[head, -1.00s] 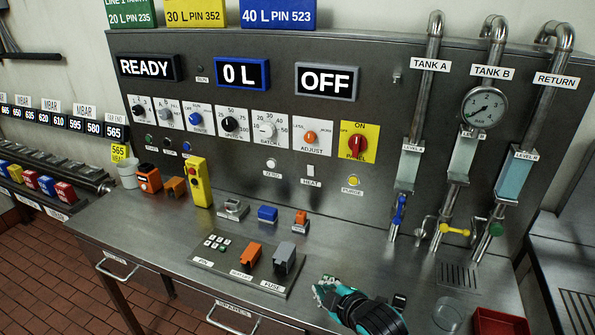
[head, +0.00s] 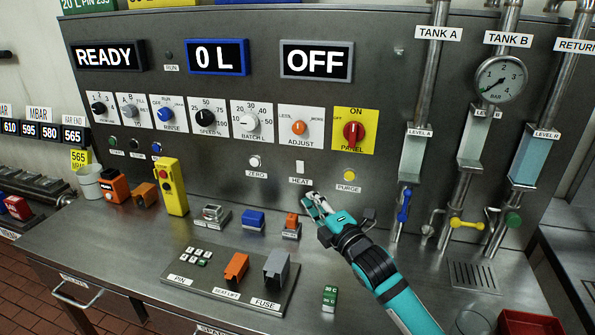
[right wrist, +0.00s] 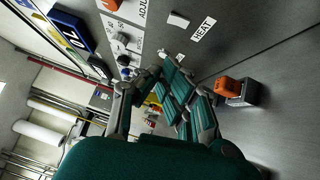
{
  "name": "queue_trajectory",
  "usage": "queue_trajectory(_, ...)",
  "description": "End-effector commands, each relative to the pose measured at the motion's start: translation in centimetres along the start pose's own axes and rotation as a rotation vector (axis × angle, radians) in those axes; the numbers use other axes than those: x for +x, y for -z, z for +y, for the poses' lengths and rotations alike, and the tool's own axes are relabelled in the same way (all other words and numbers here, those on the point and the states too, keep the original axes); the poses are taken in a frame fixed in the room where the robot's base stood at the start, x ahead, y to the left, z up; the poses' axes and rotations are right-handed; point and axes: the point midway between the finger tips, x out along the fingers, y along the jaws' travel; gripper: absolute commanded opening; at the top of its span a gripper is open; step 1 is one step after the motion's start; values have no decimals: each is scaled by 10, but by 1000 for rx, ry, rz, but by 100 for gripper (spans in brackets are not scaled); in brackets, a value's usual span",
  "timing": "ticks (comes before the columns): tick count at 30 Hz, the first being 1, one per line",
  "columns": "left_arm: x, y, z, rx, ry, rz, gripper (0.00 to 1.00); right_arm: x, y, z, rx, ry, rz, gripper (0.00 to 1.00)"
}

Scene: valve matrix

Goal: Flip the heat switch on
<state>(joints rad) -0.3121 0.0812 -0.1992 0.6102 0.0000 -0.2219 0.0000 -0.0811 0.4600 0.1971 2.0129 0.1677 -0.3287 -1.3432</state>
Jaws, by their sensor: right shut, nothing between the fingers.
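The heat switch (head: 300,167) is a small white rocker on the grey panel, just above its HEAT label (head: 301,181). In the right wrist view the switch (right wrist: 179,19) shows near the top, beside the HEAT label (right wrist: 203,29). My right gripper (head: 311,198) is shut and empty. In the head view its tip is just below the HEAT label; I cannot tell whether it touches the panel. The fingers (right wrist: 168,62) also show in the right wrist view, apart from the switch in the picture. The display above reads OFF (head: 316,61). My left gripper is out of view.
An orange-topped switch block (head: 291,225) and a blue block (head: 253,220) stand on the bench close by. The yellow PURGE button (head: 349,175) and white ZERO button (head: 254,161) flank the switch. A red PANEL knob (head: 353,133) is above right.

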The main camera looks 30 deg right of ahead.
Motion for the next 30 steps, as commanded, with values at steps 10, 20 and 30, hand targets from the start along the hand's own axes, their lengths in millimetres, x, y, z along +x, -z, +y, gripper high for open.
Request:
queue_trajectory(10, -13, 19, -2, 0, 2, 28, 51, 50, 0, 4, 3, -2, -1, 0)
queue_trajectory(20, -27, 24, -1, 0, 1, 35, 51, 111, -12, 2, -3, 2, -2, 0)
queue_trajectory(30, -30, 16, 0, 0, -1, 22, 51, 128, -28, 0, 1, 1, 0, 0)
